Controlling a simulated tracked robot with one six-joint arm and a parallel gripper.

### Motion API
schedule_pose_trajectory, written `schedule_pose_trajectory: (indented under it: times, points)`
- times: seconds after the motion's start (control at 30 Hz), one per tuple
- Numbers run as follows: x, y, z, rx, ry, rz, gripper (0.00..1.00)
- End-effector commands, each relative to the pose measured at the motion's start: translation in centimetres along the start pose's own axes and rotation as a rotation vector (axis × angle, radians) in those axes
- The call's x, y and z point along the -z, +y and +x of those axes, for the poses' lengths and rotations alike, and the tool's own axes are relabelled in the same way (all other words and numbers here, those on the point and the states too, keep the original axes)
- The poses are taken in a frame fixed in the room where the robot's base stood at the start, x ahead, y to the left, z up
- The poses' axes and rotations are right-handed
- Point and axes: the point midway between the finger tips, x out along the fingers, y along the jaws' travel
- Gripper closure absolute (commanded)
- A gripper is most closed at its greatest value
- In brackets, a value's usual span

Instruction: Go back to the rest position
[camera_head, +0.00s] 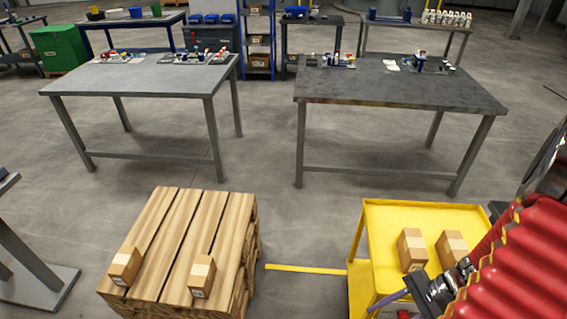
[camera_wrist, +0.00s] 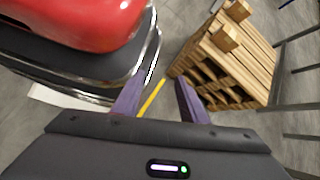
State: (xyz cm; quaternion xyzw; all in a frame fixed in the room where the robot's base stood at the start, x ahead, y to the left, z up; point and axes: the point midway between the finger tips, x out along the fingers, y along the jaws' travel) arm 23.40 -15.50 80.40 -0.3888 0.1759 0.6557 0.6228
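My gripper (camera_wrist: 159,88) shows in the wrist view with its two purple fingers spread apart and nothing held between them. Bare grey floor and a yellow floor line lie beyond the fingertips. In the head view, part of my gripper (camera_head: 390,300) shows at the lower right, in front of the yellow cart (camera_head: 385,212). My red-sleeved arm hides the cart's right side. The rest position itself is not marked in either view.
Two cardboard boxes (camera_head: 124,266) (camera_head: 201,277) sit on a wooden pallet stack (camera_head: 180,215); two more (camera_head: 412,250) (camera_head: 451,248) stand on the cart. A yellow line (camera_head: 305,269) crosses the floor between. Two worktables (camera_head: 140,80) (camera_head: 400,90) stand behind, with clear floor in front.

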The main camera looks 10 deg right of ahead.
Motion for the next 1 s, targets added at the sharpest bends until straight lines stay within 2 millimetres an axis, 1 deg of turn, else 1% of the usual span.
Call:
schedule_pose_trajectory:
  times: [0.3, 0.67, 1.0]
  points:
    - [-2.3, -1.9, -2.7, -0.187, 0.151, -0.191, 0.61]
    - [-5.2, -4.8, -5.7, -0.346, 0.334, -0.424, 0.61]
    - [-9.0, -8.1, -8.1, -0.446, 0.503, -0.667, 0.61]
